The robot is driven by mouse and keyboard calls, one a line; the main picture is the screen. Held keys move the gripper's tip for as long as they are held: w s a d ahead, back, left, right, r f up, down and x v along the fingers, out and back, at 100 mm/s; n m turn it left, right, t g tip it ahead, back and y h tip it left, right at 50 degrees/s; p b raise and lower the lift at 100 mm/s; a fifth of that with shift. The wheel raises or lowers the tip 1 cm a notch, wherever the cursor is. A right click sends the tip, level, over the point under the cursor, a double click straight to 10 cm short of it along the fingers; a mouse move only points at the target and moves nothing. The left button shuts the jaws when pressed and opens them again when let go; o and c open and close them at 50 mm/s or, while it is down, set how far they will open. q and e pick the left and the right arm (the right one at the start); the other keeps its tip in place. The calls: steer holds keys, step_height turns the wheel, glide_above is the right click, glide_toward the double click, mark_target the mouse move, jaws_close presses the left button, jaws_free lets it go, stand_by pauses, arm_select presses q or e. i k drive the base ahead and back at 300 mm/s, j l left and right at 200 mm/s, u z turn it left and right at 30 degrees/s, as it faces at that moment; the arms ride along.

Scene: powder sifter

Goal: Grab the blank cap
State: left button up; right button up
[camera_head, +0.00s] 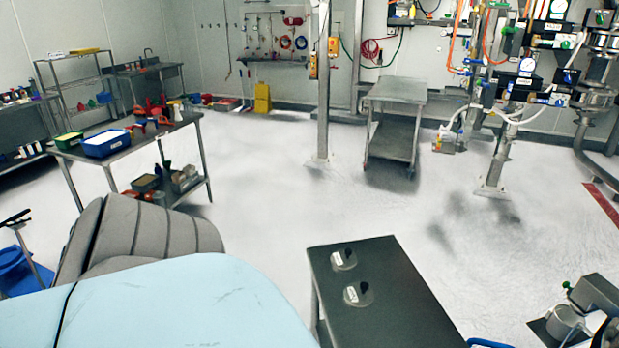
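Two round grey caps lie on a dark table in front of me, in the head view. The farther cap (344,258) and the nearer cap (358,294) each have a dark raised part and a small white label. The label text is too small to read, so I cannot tell which one is the blank cap. Both rest flat and apart from each other, near the table's left edge. Neither of my grippers shows in this view, and nothing touches the caps.
The dark table (400,290) is bare to the right of the caps. A light blue rounded surface (170,305) and a grey ribbed part (140,235) fill the lower left. Grey equipment (566,322) stands at the lower right. The white floor (270,200) beyond is largely open.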

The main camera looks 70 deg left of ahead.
mark_target(346, 258)
steer(key=u, duration=1.8)
